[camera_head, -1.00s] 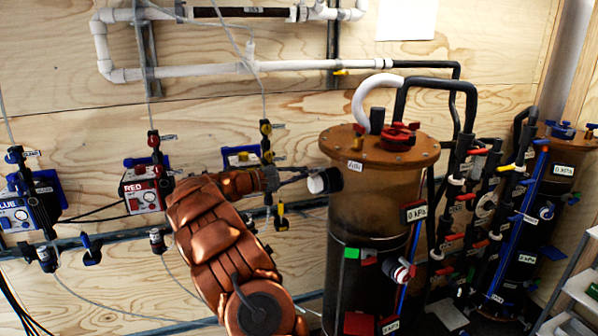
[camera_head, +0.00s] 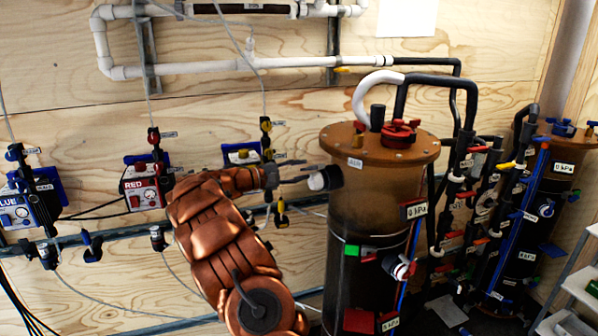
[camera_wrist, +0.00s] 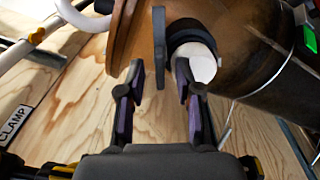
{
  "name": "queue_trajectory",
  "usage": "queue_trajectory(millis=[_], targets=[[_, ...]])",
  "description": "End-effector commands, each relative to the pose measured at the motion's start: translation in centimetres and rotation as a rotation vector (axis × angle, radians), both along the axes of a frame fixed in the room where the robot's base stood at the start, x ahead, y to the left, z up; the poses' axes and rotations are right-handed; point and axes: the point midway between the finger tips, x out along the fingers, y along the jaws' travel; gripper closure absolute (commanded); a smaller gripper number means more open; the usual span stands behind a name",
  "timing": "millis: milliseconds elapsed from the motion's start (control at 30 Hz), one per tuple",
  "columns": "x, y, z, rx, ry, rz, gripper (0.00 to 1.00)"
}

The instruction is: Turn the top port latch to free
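The brown filter vessel (camera_head: 375,200) stands right of centre in the head view. A side port near its top has a black collar and a white end (camera_head: 317,182). In the wrist view, the port's white end (camera_wrist: 197,66) is close by the right finger. A flat dark grey lever (camera_wrist: 159,48), apparently the latch, stands beside the port. My gripper (camera_head: 306,170) is left of the port. In the wrist view my gripper (camera_wrist: 160,75) is open, with the lever between the lines of its fingers. I cannot tell whether a finger touches the lever or port.
Red pump box (camera_head: 142,187) and blue pump box (camera_head: 20,212) hang on the plywood wall at left. White pipe (camera_head: 250,67) runs above. A second vessel (camera_head: 530,225) with valves and dark pipes stands at right. The vessel's flange (camera_wrist: 128,35) is close to the left finger.

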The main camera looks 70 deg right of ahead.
Motion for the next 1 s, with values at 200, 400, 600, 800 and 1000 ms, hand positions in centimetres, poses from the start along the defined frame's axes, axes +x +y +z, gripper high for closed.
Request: queue_trajectory(millis=[200,400,600,800,1000], targets=[[1.3,1.2,0.0,0.001,-0.001,0.004,0.66],[3.9,4.0,0.0,0.000,0.000,0.004,0.66],[6.3,6.6,-0.1,0.001,0.000,0.004,0.66],[7.7,8.3,0.0,0.001,0.001,0.000,0.66],[8.2,8.8,0.0,0.000,0.000,0.001,0.66]])
